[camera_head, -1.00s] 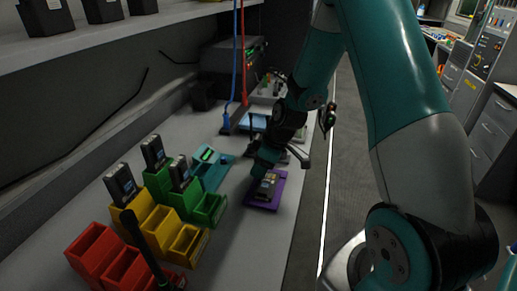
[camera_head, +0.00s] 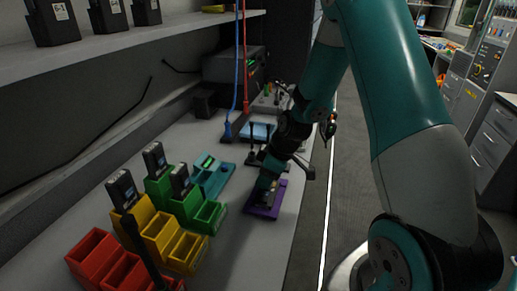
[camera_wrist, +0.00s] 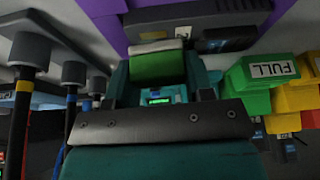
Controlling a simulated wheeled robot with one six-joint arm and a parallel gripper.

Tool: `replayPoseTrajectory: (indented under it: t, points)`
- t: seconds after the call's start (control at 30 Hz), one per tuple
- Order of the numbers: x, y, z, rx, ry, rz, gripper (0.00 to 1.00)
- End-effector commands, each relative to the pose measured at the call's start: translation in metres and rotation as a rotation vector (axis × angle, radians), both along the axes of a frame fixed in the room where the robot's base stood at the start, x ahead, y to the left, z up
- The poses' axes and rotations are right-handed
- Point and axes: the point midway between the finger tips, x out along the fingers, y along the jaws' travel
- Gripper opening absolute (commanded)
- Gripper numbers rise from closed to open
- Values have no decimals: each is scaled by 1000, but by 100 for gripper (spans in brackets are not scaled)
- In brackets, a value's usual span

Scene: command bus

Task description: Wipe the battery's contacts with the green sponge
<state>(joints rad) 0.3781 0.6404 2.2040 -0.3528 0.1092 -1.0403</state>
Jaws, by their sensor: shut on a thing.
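My gripper (camera_wrist: 158,52) is shut on the green sponge (camera_wrist: 157,70), which has a pale layer at its far end. In the head view my gripper (camera_head: 268,181) is low over the purple mat (camera_head: 260,212), and the sponge cannot be made out there. The battery (camera_wrist: 228,39) is a dark block on the purple mat, which also shows in the wrist view (camera_wrist: 265,42). The sponge is right beside the battery in the wrist view. I cannot tell whether they touch, and the battery's contacts are not clear.
Green bins (camera_head: 207,216), yellow bins (camera_head: 186,250) and red bins (camera_head: 92,256) stand left of the mat, several holding dark batteries. A teal tester (camera_head: 212,178) is behind them. Black posts (camera_wrist: 73,100) stand left in the wrist view. The bench front near the mat is clear.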

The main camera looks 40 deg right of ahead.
Motion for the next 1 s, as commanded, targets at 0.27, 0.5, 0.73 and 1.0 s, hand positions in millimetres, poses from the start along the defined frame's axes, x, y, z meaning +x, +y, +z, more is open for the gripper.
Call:
replayPoseTrajectory:
  t: [0.27,0.5,0.73,1.0]
  points:
    - [3,8,24,-2,-4,-1,26]
    - [3,10,45,0,0,2,26]
    - [4,15,66,0,-1,10,26]
    - [5,19,82,0,0,17,26]
